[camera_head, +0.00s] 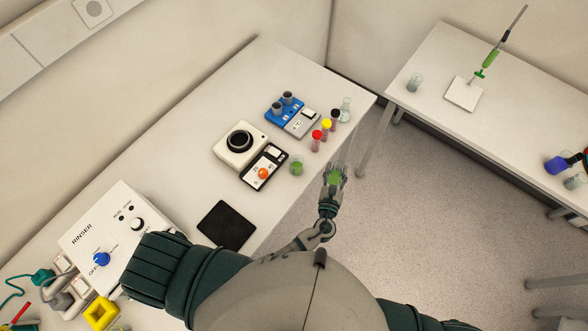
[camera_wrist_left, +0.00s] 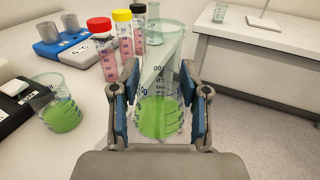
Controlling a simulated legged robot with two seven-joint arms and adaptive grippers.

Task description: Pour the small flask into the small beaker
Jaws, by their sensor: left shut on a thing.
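My left gripper (camera_head: 333,177) is shut on a clear graduated vessel with green liquid (camera_wrist_left: 160,112), held off the right edge of the table, over the floor. The vessel looks wide-mouthed like a beaker and roughly upright; in the head view the green liquid (camera_head: 335,178) shows between the fingers. A small beaker with green liquid (camera_head: 296,167) stands on the table to the left of the gripper, apart from it; it also shows in the left wrist view (camera_wrist_left: 61,112). A clear, flask-like vessel (camera_head: 345,106) stands near the far table corner. My right gripper is out of view.
Tubes with red (camera_head: 316,135), yellow (camera_head: 326,125) and black caps (camera_head: 335,115) stand behind the small beaker. A meter (camera_head: 264,168) and a stirrer-like device (camera_head: 240,145) stand to its left. A black mat (camera_head: 227,226) lies nearer. A second table (camera_head: 440,70) stands at right.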

